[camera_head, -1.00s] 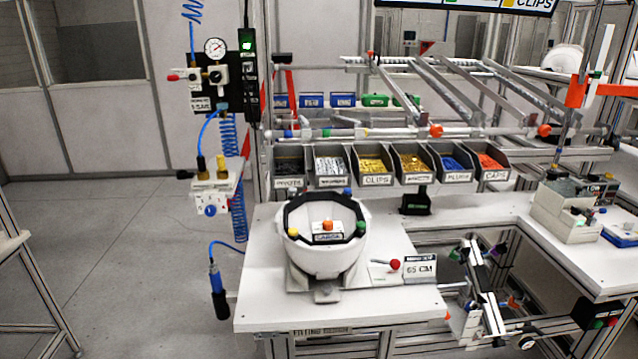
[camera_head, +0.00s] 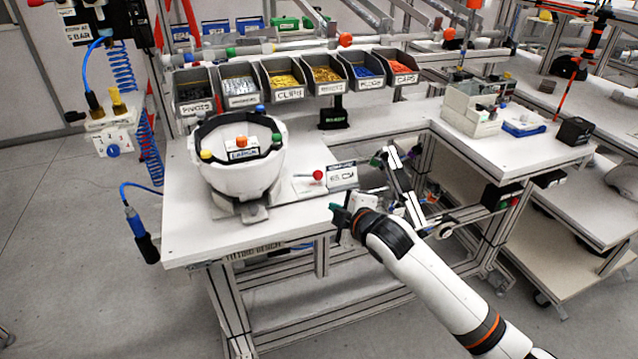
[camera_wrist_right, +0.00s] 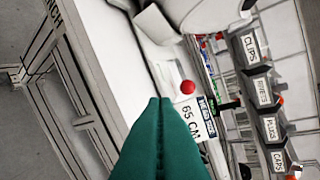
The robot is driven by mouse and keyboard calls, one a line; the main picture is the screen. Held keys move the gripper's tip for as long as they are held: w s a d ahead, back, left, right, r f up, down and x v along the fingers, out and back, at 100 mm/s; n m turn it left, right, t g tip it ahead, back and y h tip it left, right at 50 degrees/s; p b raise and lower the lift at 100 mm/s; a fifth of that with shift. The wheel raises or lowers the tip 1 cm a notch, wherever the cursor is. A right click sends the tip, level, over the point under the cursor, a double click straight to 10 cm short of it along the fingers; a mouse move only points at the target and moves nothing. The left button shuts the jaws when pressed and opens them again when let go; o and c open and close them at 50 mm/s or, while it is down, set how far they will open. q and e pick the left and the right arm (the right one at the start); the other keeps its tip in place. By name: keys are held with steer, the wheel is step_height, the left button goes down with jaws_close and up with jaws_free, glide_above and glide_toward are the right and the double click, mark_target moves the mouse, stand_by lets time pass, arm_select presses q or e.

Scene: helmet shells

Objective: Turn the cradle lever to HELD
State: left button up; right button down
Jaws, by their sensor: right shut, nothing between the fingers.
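The cradle lever, with a red ball knob (camera_head: 318,175), is on the table at the right of the white helmet shell (camera_head: 241,176) in its cradle. The knob also shows in the right wrist view (camera_wrist_right: 187,87), just beyond the fingertips and apart from them. A sign reading 65 CM (camera_head: 343,176) stands beside the lever. My right gripper (camera_head: 336,214) is at the table's front edge, below and right of the knob. Its green fingers (camera_wrist_right: 160,102) are shut and empty. No HELD marking is readable. My left gripper is not in view.
A row of labelled bins (camera_head: 288,84) stands behind the table (camera_head: 190,238). A black device (camera_head: 333,113) stands below them. A metal frame fixture (camera_head: 400,185) is right of the sign. The tabletop front right of the shell is clear.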

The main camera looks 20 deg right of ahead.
step_height(320, 180, up, 5)
steer(key=n, duration=0.1)
steer(key=shift+t+y, duration=0.3)
steer(key=shift+t, duration=0.1)
steer(key=x, duration=0.3)
steer(key=p+x, duration=0.1)
steer(key=x, duration=0.5)
steer(key=shift+w+a+f+p, duration=0.2)
steer(key=shift+w+a+p, duration=0.15)
steer(key=shift+a, duration=0.1)
steer(key=shift+w+d+f+p, duration=0.35)
steer(key=shift+w+d+f, duration=0.4)
steer(key=shift+w+d, duration=0.25)
steer(key=shift+w+d+f, duration=0.25)
steer(key=shift+w, duration=0.1)
